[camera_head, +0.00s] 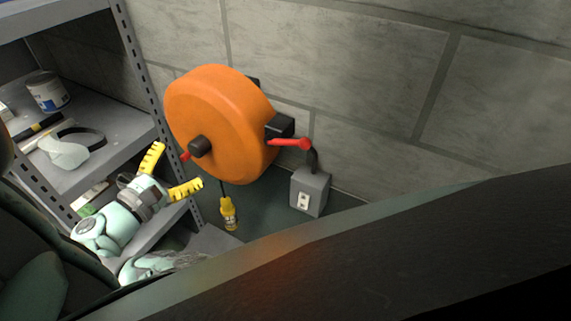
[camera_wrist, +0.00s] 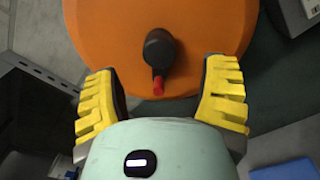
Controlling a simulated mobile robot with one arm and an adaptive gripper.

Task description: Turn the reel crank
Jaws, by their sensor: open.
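The orange reel (camera_head: 222,115) is mounted on the block wall in the head view, and it fills the top of the wrist view (camera_wrist: 100,30). Its crank has a black knob (camera_head: 200,146) facing my gripper, with a small red part beside it; the knob (camera_wrist: 160,50) and red tip (camera_wrist: 158,86) also show in the wrist view. My gripper (camera_head: 172,172) has yellow fingers spread open and empty, to the lower left of the knob. In the wrist view the knob lies ahead, between and beyond the fingertips (camera_wrist: 166,80). I see no contact.
A red lever (camera_head: 290,142) sticks out at the reel's right. A grey outlet box (camera_head: 310,190) stands below it, and a yellow plug (camera_head: 229,213) hangs under the reel. Grey metal shelving (camera_head: 110,150) with a can (camera_head: 47,92) and goggles (camera_head: 68,148) stands close on the left.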

